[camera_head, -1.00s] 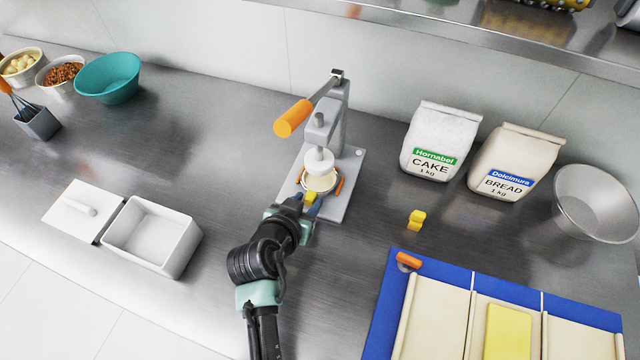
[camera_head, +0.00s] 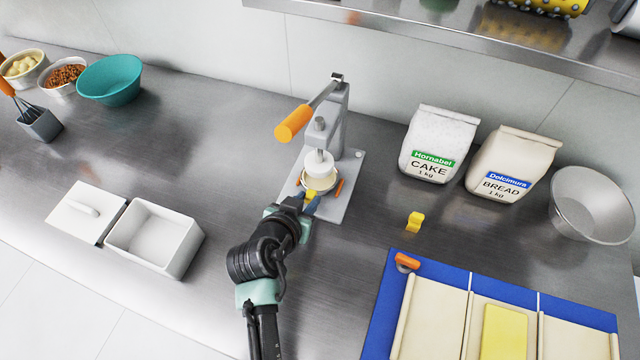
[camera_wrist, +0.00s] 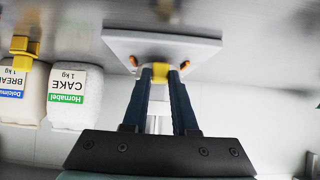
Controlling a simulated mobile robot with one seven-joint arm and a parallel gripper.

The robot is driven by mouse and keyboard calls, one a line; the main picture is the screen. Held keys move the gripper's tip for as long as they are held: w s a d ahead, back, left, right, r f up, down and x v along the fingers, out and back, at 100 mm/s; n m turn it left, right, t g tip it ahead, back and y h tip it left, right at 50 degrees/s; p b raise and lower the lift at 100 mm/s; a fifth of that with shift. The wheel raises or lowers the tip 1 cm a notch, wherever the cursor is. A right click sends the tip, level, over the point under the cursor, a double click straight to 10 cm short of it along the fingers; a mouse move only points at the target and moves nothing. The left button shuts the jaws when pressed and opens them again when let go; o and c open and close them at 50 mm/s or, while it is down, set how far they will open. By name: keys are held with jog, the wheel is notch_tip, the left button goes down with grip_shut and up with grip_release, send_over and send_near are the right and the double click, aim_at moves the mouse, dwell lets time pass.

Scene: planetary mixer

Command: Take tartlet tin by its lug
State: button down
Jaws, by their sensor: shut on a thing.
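The tartlet tin (camera_head: 318,181) sits on the base of the grey lever press, under the white round plunger. Its yellow lug (camera_head: 312,194) points toward my arm. My gripper (camera_head: 311,200) is shut on this lug, with a finger on each side of it. In the wrist view my gripper (camera_wrist: 166,75) shows two dark blue fingers with the yellow lug (camera_wrist: 185,69) between their tips. The tin's body is mostly hidden by the plunger and my gripper, so I cannot tell whether it touches the base.
The press (camera_head: 340,130) has an orange-handled lever raised to the left. Orange guides flank the tin. A small yellow piece (camera_head: 415,222) lies right of the press. Flour bags (camera_head: 438,145) stand behind it. A white box (camera_head: 150,238) is left. The counter between box and press is clear.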

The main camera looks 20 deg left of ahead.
jog(key=shift+s+a+p, duration=0.1)
jog(key=shift+s+p, duration=0.25)
jog(key=shift+s, duration=1.15)
jog(key=shift+s, duration=0.15)
jog(key=shift+s, duration=1.35)
jog(key=shift+s, duration=0.15)
jog(key=shift+s+a+p, duration=0.1)
jog(key=shift+s+p, duration=0.2)
jog(key=shift+s, duration=1.05)
jog(key=shift+s, duration=0.1)
jog(key=shift+s, duration=1.4)
